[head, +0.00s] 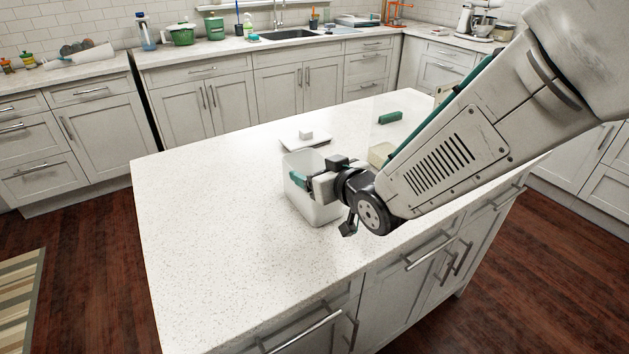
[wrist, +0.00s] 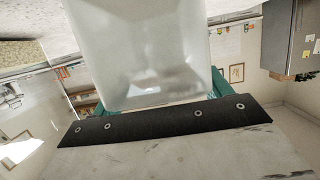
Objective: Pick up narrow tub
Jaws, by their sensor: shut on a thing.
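The narrow tub (head: 318,207) is a white, translucent, straight-sided container at the middle of the island countertop in the head view. My gripper (head: 300,180) is shut on the upper part of the tub, with a teal finger against its side. In the wrist view the tub (wrist: 140,55) fills the upper middle, between the teal fingers at its left and right. The arm hides part of the tub's right side. I cannot tell whether its base touches the countertop.
On the island (head: 215,240), a flat white tray (head: 290,146) with a small white block (head: 306,134) lies behind the tub. A cream block (head: 380,153) sits behind the arm, and a green block (head: 390,117) farther back. The left side is clear.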

